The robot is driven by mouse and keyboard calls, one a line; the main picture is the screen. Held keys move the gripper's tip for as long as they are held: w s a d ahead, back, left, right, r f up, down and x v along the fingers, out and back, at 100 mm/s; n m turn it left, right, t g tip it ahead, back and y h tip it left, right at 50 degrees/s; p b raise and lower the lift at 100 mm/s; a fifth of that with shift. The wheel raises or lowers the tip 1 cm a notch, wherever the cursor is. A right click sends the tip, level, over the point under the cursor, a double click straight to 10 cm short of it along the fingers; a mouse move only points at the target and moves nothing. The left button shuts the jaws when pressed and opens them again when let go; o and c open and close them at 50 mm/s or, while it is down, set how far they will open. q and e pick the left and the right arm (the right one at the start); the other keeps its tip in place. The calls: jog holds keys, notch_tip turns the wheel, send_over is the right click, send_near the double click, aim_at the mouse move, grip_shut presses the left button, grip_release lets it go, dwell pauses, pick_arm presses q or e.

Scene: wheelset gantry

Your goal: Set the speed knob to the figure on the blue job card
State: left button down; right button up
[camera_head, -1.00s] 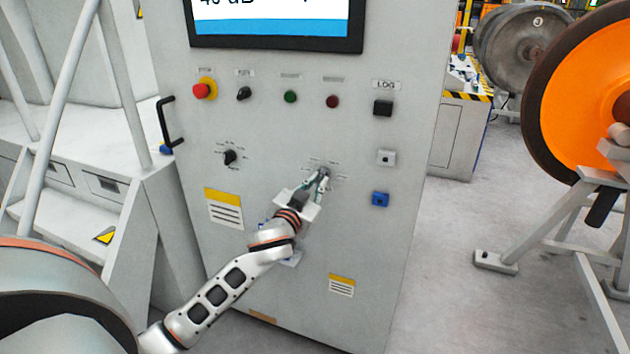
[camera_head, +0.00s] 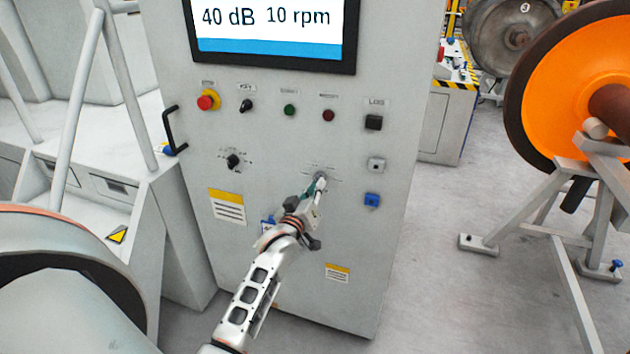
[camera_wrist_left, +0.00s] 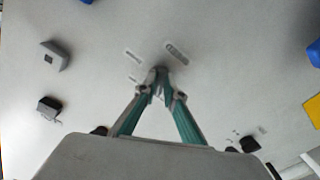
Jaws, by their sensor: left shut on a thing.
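The speed knob (camera_head: 321,176) is on the grey cabinet's front, at the right end of the lower control row. My left gripper (camera_head: 317,184) is shut on this knob, whose body is mostly hidden by the fingers. In the left wrist view the fingertips (camera_wrist_left: 160,88) meet at the panel, between small printed labels. A blue-edged card (camera_head: 267,222), probably the job card, shows partly behind my left wrist; its figure cannot be read. The screen (camera_head: 268,30) reads 40 dB and 10 rpm. My right gripper is not in view.
Another black knob (camera_head: 233,161) sits to the left. A red emergency stop (camera_head: 207,100), key switch (camera_head: 246,106), green button (camera_head: 289,110), dark red button (camera_head: 328,115) and black button (camera_head: 374,122) line the row above. An orange wheel (camera_head: 570,85) stands at right beyond clear floor.

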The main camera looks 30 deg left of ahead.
pick_arm(q)
jog(key=shift+n, duration=0.3)
jog(key=shift+f, duration=0.1)
jog(key=c, duration=2.1)
grip_release()
jog(key=shift+c, duration=0.2)
jog(key=v, duration=1.2)
